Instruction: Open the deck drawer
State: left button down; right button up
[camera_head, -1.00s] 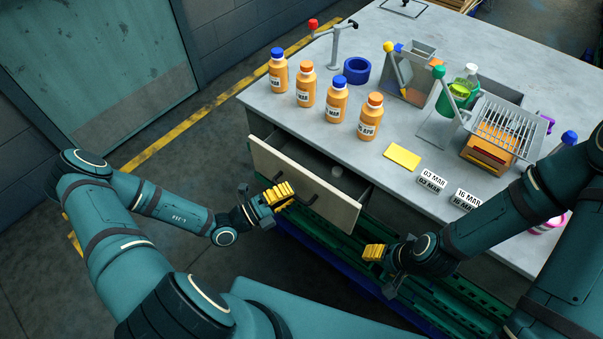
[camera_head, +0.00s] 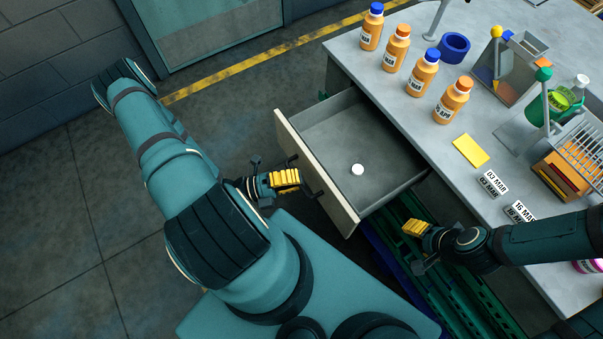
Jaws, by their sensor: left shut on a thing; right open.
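The deck drawer (camera_head: 345,205) is pulled well out of the grey workbench, its pale front panel facing my body. Its grey inside shows, with a small white round thing (camera_head: 357,169) on the floor of it. My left gripper (camera_head: 286,180), with yellow fingers, is at the drawer front and shut on its dark handle (camera_head: 292,159); the fingers hide most of the grip. My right gripper (camera_head: 416,228) is open and empty, low beside the right end of the drawer, apart from it.
Several orange bottles (camera_head: 421,73), a blue ring (camera_head: 454,46), a yellow card (camera_head: 470,151) and date labels (camera_head: 493,183) stand or lie on the workbench (camera_head: 400,112). A rack (camera_head: 572,160) is at the right. Green rails (camera_head: 445,290) run below the drawer. Floor at left is clear.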

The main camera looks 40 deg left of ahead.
pick_arm(q)
jog(key=c, duration=1)
grip_release()
jog(key=v, duration=1.2)
